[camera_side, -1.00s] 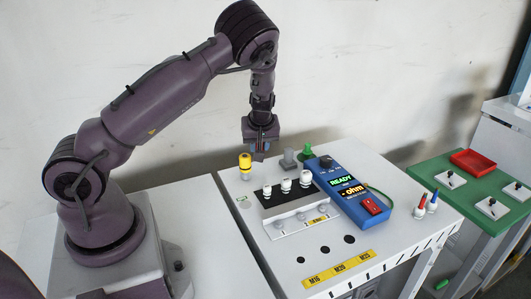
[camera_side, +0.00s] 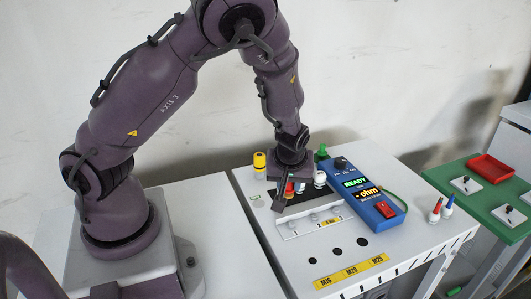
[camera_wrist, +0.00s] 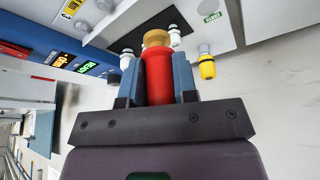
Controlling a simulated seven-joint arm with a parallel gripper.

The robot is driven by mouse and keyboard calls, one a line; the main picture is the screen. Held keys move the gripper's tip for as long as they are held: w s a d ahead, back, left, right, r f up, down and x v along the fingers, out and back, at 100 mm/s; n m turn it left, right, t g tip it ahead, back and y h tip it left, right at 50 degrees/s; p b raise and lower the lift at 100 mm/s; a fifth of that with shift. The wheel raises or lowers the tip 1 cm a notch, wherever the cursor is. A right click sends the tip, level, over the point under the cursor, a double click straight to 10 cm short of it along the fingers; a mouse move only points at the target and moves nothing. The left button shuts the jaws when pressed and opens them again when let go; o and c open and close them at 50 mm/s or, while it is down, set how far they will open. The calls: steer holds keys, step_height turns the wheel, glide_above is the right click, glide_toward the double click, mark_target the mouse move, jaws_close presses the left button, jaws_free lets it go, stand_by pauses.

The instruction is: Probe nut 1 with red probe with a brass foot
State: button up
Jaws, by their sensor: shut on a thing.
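My gripper (camera_wrist: 157,72) is shut on the red probe (camera_wrist: 158,80). Its brass foot (camera_wrist: 156,38) points away from the wrist. In the side view my gripper (camera_side: 288,188) is low over the black strip (camera_side: 300,203) with white capped posts. One post (camera_side: 320,177) shows beside my gripper; others are partly hidden. In the wrist view a white post (camera_wrist: 127,58) is left of the foot and another (camera_wrist: 174,35) just right of it. I see no number marking nut 1. Contact between foot and post cannot be told.
A blue meter (camera_side: 372,200) reading READY and ohm stands right of the posts. A yellow-capped post (camera_side: 259,164) stands behind on the left. A white rack (camera_side: 312,225) lies in front. Red-tipped and blue-tipped probes (camera_side: 435,210) stand at the right edge.

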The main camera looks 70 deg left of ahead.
steer(key=shift+w+d+f+n+g, duration=0.15)
steer(key=shift+d+f+n, duration=0.2)
steer(key=shift+f, duration=0.75)
steer(key=shift+d+f+n+g, duration=0.1)
steer(key=shift+d+f+n, duration=0.3)
steer(key=shift+f, duration=0.65)
steer(key=shift+w+d+f+n+g, duration=0.15)
steer(key=shift+d+f+n, duration=0.2)
steer(key=shift+f, duration=0.75)
steer(key=shift+s+f, duration=0.1)
steer(key=shift+f, duration=0.2)
steer(key=shift+r, duration=0.1)
step_height(320, 180, up, 6)
steer(key=shift+f, duration=0.1)
stand_by(0.4)
